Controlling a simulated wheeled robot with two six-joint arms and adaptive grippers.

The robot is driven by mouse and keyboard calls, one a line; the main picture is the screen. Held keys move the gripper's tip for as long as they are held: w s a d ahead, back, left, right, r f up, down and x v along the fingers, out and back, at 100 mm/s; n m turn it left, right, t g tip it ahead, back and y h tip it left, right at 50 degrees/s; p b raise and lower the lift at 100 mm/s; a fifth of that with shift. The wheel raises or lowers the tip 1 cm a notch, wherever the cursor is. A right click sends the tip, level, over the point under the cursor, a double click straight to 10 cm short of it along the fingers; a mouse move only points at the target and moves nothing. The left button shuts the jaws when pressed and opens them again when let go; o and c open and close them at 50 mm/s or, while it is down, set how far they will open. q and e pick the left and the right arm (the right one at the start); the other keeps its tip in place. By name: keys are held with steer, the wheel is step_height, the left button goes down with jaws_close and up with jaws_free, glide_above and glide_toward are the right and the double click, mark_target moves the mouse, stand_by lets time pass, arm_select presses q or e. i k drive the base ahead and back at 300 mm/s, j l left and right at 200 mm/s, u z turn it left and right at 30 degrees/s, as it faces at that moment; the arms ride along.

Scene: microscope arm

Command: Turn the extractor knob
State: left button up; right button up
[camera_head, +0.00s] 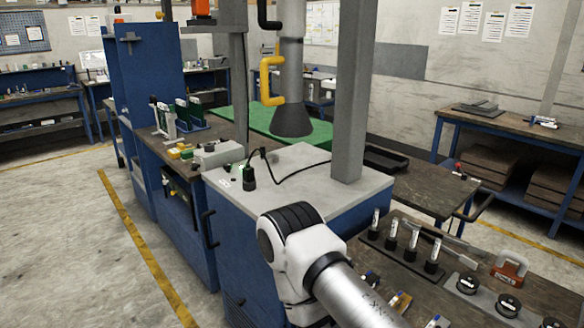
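The extractor (291,70) is a grey vertical tube hanging from above, ending in a dark flared hood (292,121) over the grey-topped workstation. A yellow bent handle (265,80) sticks out from the tube's left side. Higher up, a black bent piece (264,16) also sticks out on the left, partly cut off by the frame's top. I cannot tell which of these is the knob. One of my arms rises from the bottom right, with its white and black joint in front of the workstation's near side. Neither of my grippers shows.
The blue workstation (347,219) bears two grey posts (354,90), a black plug (249,178) and a cable. A dark bench (548,290) with vials, round pieces and a reddish-brown padlock-shaped block (509,268) stands at the right. Open floor (75,230) lies left.

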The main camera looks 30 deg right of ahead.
mark_target(228, 166)
steer(key=i+z, duration=0.15)
steer(key=z, duration=0.3)
steer(key=i+j+z, duration=0.1)
steer(key=z, duration=0.4)
steer(key=i+j+z, duration=0.1)
steer(key=j+z, duration=0.15)
steer(key=z, duration=0.2)
